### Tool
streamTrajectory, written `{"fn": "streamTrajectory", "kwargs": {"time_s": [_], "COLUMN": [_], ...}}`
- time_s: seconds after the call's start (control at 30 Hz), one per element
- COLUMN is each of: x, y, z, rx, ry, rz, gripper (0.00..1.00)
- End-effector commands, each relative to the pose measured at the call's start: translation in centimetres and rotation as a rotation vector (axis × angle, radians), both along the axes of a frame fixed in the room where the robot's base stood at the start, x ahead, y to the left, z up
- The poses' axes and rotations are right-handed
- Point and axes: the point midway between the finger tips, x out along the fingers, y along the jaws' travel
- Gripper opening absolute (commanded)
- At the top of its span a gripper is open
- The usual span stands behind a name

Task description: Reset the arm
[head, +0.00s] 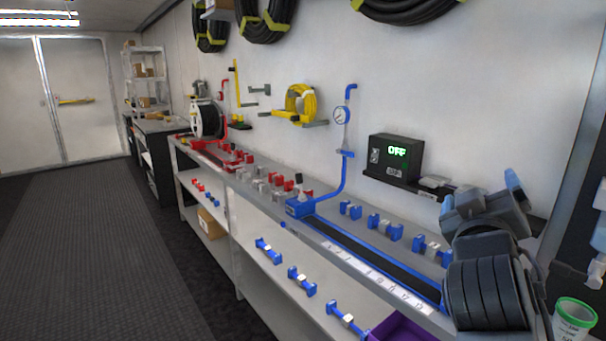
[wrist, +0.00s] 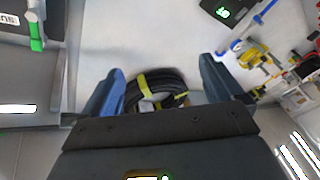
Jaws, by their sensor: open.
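My gripper (wrist: 170,90) is open and empty in the wrist view, with its two blue-grey fingers wide apart. A black hose coil (wrist: 157,88) with yellow straps hangs on the wall beyond the fingers and shows between them. In the head view my arm is folded at the right, and blue fingertips (head: 514,185) show at its top, in front of the wall. The arm hides part of the bench's right end.
A long bench (head: 236,180) with blue and red fittings runs along the wall. A black box reading OFF (head: 395,157) sits on a wall shelf near my arm. A green-rimmed cup (head: 574,315) stands at the lower right. The floor (head: 90,250) at left is clear.

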Motion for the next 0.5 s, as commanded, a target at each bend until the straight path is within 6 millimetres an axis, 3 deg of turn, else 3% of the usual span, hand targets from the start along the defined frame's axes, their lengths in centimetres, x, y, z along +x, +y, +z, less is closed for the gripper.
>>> {"fn": "streamTrajectory", "kwargs": {"time_s": [0.03, 0.2, 0.5], "x": [-1.1, -4.8, -13.7], "y": [0.1, 1.0, 2.5], "z": [-2.5, -8.8, -17.7], "rx": [-0.005, 0.008, 0.096], "ry": [0.023, 0.065, 0.137], "rz": [0.028, 0.137, 0.302], "gripper": [0.94, 0.94, 0.94]}}
